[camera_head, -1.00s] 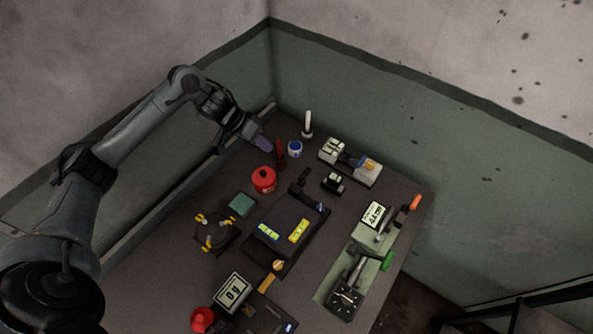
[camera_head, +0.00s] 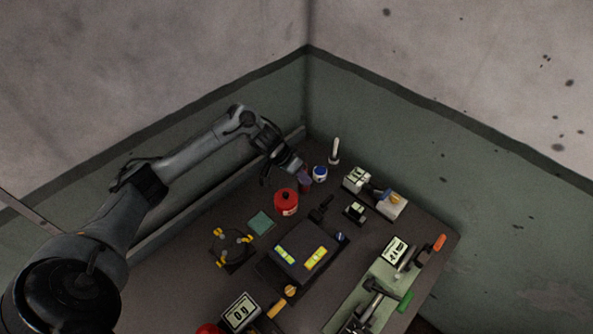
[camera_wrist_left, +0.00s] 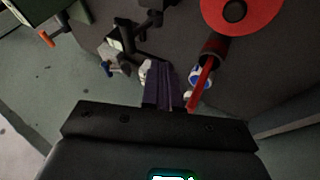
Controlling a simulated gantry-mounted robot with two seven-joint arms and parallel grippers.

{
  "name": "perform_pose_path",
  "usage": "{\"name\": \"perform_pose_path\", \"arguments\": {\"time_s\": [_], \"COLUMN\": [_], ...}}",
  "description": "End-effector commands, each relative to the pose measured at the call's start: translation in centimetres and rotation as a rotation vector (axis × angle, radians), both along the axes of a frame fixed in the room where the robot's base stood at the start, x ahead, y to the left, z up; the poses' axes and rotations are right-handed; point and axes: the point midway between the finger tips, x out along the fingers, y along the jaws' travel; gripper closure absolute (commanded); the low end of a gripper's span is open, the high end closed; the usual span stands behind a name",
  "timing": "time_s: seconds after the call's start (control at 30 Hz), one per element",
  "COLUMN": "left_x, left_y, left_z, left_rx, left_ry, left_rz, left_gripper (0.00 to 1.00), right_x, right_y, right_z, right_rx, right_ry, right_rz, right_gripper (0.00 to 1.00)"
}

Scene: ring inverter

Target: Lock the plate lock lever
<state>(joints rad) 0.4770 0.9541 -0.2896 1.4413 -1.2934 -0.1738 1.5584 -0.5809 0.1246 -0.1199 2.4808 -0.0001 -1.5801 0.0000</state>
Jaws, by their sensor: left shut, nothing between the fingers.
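I cannot tell for certain which part is the plate lock lever. A green-based fixture (camera_head: 352,308) at the lower right carries grey metal levers, an orange handle (camera_head: 440,242) and a green handle (camera_head: 404,301). A dark box (camera_head: 290,258) with yellow-green labels sits mid-bench; a black lever-like part (camera_head: 320,209) stands at its far side. My left gripper (camera_head: 304,180) is over the far bench corner, away from these. Its purple fingers (camera_wrist_left: 165,88) are shut and empty, beside a dark red cylinder with a red stick (camera_wrist_left: 199,88). My right gripper is not in view.
A red container (camera_head: 286,201) and a blue-white jar (camera_head: 320,174) stand close to the left gripper. A white stick (camera_head: 335,150) stands behind. A grey-white device (camera_head: 376,193), a round yellow-tabbed fixture (camera_head: 231,249) and a display (camera_head: 241,312) are on the bench.

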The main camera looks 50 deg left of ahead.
Motion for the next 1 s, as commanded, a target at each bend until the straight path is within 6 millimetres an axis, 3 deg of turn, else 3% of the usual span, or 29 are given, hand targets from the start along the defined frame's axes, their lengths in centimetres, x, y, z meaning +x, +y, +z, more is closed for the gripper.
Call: {"name": "perform_pose_path", "arguments": {"time_s": [0.17, 0.5, 1.0], "left_x": [1.2, 1.5, 1.5], "left_y": [-1.4, -4.8, -5.2], "left_z": [-2.8, -3.3, -3.4], "left_rx": [-0.002, 0.000, 0.002], "left_ry": [0.002, 0.001, 0.001], "left_rz": [0.000, 0.000, 0.000], "left_gripper": [1.00, 1.00, 1.00], "right_x": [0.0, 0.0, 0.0], "right_y": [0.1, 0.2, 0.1], "right_z": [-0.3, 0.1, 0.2], "right_rx": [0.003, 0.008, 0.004], "right_ry": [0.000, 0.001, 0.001], "right_rz": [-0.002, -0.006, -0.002], "right_gripper": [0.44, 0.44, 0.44]}}
